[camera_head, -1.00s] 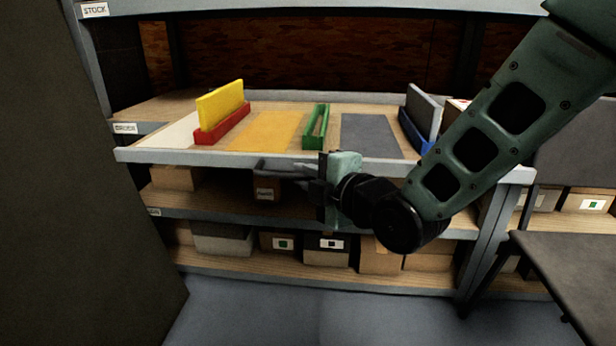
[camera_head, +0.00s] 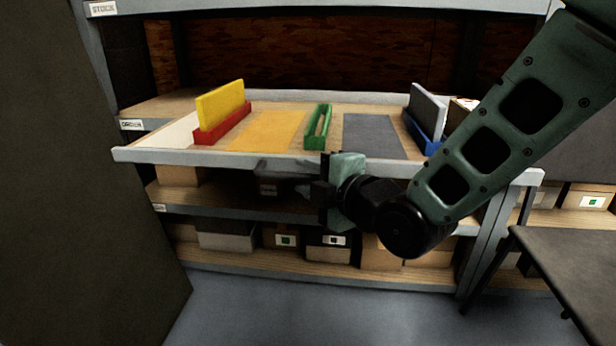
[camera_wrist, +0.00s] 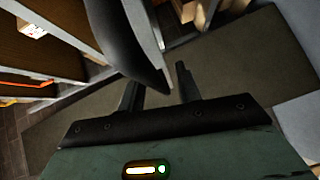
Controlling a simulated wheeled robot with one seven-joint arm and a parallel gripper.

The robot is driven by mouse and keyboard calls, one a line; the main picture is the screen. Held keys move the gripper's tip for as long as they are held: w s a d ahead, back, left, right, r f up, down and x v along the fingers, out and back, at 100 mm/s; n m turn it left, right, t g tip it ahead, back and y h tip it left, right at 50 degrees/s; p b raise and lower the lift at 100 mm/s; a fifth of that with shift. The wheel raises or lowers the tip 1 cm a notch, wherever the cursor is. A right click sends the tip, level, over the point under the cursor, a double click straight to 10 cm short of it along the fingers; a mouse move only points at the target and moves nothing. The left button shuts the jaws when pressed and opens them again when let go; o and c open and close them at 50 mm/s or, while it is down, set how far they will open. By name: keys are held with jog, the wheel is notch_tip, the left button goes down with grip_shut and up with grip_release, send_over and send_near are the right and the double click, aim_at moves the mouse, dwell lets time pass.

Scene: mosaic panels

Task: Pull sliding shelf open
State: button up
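The sliding shelf (camera_head: 300,158) is a wooden tray with a pale grey front rim. It stands out from the rack at mid height. A dark handle (camera_head: 268,165) hangs under its front edge, partly hidden by my gripper. My gripper (camera_head: 305,190) is at this handle, below the front rim. In the wrist view the dark curved handle (camera_wrist: 128,45) reaches down between the two spread fingertips of my gripper (camera_wrist: 158,83).
On the shelf are a yellow panel (camera_head: 220,104) in a red holder (camera_head: 222,125), a green holder (camera_head: 318,125) and a grey panel (camera_head: 427,107) in a blue holder (camera_head: 418,132). A dark table (camera_head: 575,270) is at right. Floor (camera_head: 320,310) in front is clear.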

jog(key=shift+s, duration=0.1)
jog(key=shift+s+d+r, duration=0.15)
jog(key=shift+s+d, duration=0.05)
jog(key=shift+d, duration=0.05)
jog(key=b+v, duration=0.8)
jog(key=v, duration=0.3)
jog(key=shift+s, duration=0.1)
dwell(0.4)
